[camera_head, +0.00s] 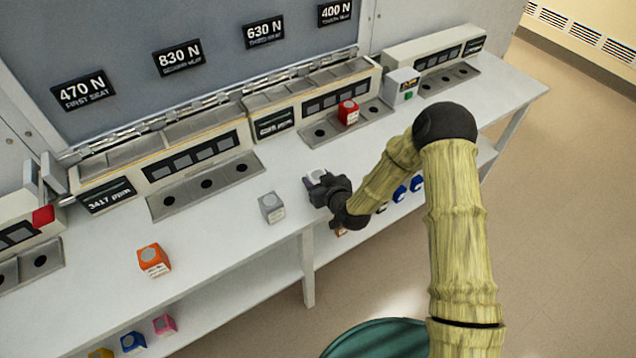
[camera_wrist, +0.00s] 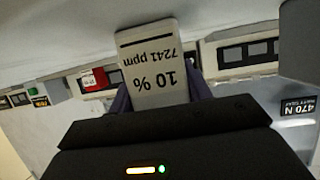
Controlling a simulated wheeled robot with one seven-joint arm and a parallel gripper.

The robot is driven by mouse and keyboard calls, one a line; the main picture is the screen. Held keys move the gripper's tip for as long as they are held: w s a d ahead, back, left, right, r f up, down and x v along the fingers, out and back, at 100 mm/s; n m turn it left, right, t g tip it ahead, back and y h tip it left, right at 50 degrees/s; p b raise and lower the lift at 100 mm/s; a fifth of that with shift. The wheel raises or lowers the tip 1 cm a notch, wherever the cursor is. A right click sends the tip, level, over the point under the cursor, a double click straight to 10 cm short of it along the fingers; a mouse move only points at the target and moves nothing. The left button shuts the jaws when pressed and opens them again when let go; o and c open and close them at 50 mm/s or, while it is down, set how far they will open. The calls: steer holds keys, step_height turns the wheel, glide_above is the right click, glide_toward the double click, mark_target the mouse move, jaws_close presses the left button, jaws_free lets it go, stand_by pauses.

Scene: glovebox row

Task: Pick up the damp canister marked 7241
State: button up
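The canister marked 7241 ppm and 10 % (camera_wrist: 160,62) is grey-white and shows upside down in the wrist view. My gripper (camera_wrist: 160,98) has its dark fingers against both sides of it. In the head view my gripper (camera_head: 322,188) is over the counter, with the pale canister (camera_head: 315,175) showing at its fingertips. Most of the canister is hidden there by the gripper. I cannot tell whether its base touches the counter.
On the white counter (camera_head: 225,232) stand a grey canister (camera_head: 271,208), an orange one (camera_head: 153,261) and a red one (camera_head: 348,112) in a holed rack. A small box with a green button (camera_head: 403,86) stands right of it. Several canisters sit on the lower shelf.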

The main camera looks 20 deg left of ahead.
mark_target(318, 175)
steer(key=shift+r, duration=0.2)
step_height(318, 175, up, 10)
steer(key=shift+f+b, duration=0.15)
steer(key=shift+b, duration=0.85)
steer(key=shift+f, duration=0.1)
